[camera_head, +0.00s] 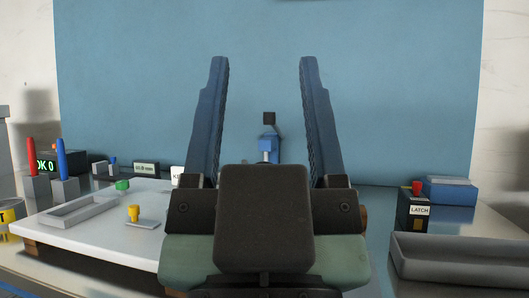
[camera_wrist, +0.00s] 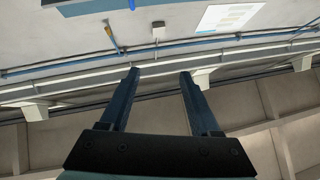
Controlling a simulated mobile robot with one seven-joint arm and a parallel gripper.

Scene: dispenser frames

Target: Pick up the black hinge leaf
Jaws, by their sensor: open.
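My gripper (camera_head: 264,60) fills the middle of the head view, with its two blue fingers spread wide apart and nothing between them. It also shows open and empty in the wrist view (camera_wrist: 161,73), which faces the wall and upper structure, not the table. Beyond it, between the fingers in the head view, a small black piece (camera_head: 269,118) sits at the top of a blue fixture (camera_head: 268,144). I cannot tell whether this piece is the black hinge leaf. No other clear hinge leaf shows. My gripper hides much of the middle of the table.
A white board (camera_head: 98,240) with a grey tray (camera_head: 78,214), a yellow knob (camera_head: 134,213) and a green knob (camera_head: 122,185) lies at left. Red and blue posts (camera_head: 61,158) stand behind it. A black LATCH box (camera_head: 415,209) and a grey bin (camera_head: 460,262) are at right.

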